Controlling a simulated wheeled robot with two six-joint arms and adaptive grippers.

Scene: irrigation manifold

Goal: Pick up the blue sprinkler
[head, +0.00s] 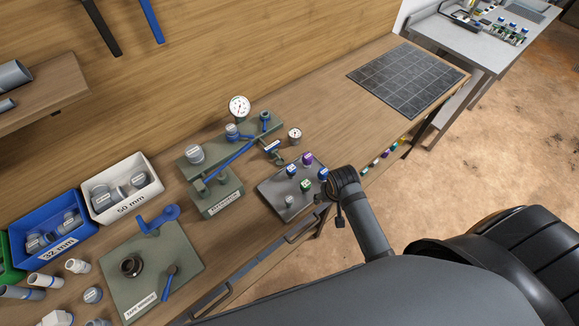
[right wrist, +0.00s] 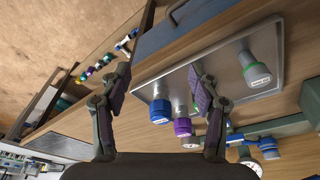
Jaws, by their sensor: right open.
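In the head view a dark tray (head: 272,188) on the bench holds small sprinklers. One blue sprinkler (head: 323,173) stands at its right edge, close to my right arm's end. Another blue-capped one (head: 291,170) stands farther left. A purple one (head: 307,158), a green one (head: 306,184) and a grey one (head: 289,200) are also there. In the right wrist view my right gripper (right wrist: 157,80) is open and empty. A blue sprinkler (right wrist: 160,108) shows beyond and between its fingers, apart from them. The purple one (right wrist: 183,126) is beside it, partly near the right finger. My left gripper is out of view.
A green manifold with a blue lever and gauges (head: 238,108) stands behind the tray. A blue bin (head: 60,252) and a white bin (head: 122,207) of fittings are at left. The bench beyond the tray is mostly clear up to a dark grid mat (head: 405,78).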

